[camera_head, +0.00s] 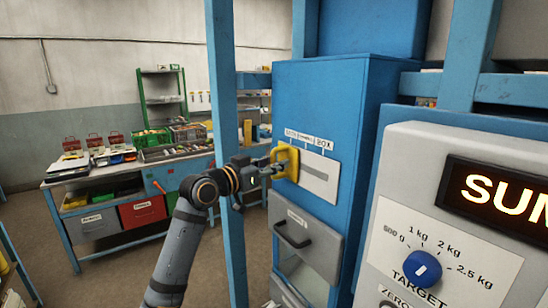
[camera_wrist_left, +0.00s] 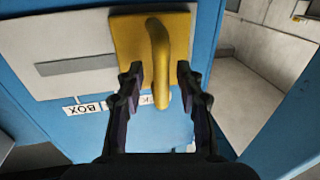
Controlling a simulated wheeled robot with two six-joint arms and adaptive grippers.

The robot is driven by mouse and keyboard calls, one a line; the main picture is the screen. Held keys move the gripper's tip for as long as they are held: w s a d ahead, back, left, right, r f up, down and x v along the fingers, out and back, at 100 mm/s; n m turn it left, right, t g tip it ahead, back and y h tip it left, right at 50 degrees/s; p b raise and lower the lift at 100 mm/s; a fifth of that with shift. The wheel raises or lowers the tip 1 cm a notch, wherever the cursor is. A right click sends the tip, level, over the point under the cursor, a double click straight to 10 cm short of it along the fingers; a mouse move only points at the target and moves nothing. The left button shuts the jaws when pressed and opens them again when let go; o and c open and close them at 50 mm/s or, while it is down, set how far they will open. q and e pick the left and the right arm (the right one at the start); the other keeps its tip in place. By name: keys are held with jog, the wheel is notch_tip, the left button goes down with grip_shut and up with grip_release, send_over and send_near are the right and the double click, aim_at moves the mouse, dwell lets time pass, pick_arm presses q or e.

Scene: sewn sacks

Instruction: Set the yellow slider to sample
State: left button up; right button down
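The yellow slider (camera_head: 286,161) sits at the left end of a slot in a white plate (camera_head: 320,178) on the blue cabinet. Small labels run above the slot; the right one reads BOX and the middle one is too small to read surely. In the left wrist view the slider (camera_wrist_left: 160,60) shows a yellow plate with a protruding handle. My left gripper (camera_head: 277,169) is at the slider. In the wrist view its two fingers (camera_wrist_left: 159,80) stand apart on either side of the handle, with gaps visible. My right gripper is not in view.
A blue post (camera_head: 224,110) stands just left of the cabinet (camera_head: 330,95), close to my left arm. A drawer with a dark handle (camera_head: 294,234) is below the slider. A grey panel with a blue TARGET knob (camera_head: 422,269) fills the right. A workbench (camera_head: 150,235) stands behind.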

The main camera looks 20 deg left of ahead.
pick_arm(q)
jog(key=shift+w+f, duration=0.1)
jog(key=shift+w, duration=0.05)
grip_shut()
dwell(0.4)
